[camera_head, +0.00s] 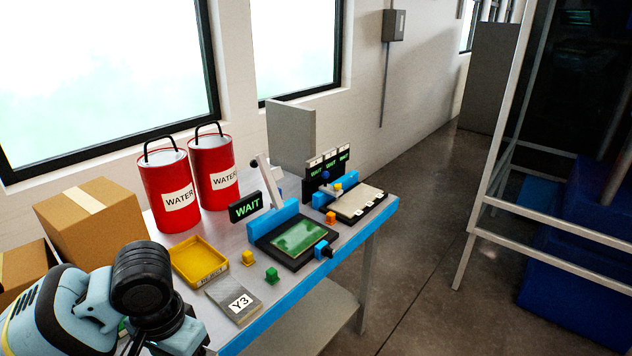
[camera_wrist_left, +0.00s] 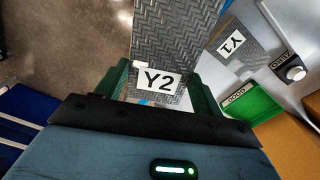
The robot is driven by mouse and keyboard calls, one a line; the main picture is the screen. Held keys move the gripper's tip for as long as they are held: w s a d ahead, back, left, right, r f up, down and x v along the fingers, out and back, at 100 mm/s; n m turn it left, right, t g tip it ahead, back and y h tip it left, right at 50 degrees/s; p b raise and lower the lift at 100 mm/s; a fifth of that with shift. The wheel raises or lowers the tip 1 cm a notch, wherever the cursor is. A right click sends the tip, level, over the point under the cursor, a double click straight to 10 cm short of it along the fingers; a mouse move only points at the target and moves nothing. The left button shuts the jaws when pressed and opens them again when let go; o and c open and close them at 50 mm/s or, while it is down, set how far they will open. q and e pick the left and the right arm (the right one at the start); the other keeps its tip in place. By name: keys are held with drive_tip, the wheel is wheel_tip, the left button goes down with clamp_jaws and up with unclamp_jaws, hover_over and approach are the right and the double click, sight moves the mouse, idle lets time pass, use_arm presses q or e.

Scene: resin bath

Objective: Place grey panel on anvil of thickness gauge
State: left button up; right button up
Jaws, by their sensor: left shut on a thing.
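A grey woven-textured panel labelled Y2 (camera_wrist_left: 172,45) is held between the dark green fingers of my left gripper (camera_wrist_left: 158,78), which is shut on it. In the left wrist view its far end runs out of the top edge. In the head view my left arm is at the lower left, and the held panel is hidden there. My right gripper is not in view.
Panel Y1 (camera_wrist_left: 238,43) lies right of the held panel.

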use_arm(q)
drive_tip(key=n, duration=0.2)
drive_tip(key=r+n, duration=0.1)
drive_tip(key=n, duration=0.1)
drive_tip(key=shift+w, duration=0.1)
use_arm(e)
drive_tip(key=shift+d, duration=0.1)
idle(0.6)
use_arm(q)
drive_tip(key=shift+f, duration=0.1)
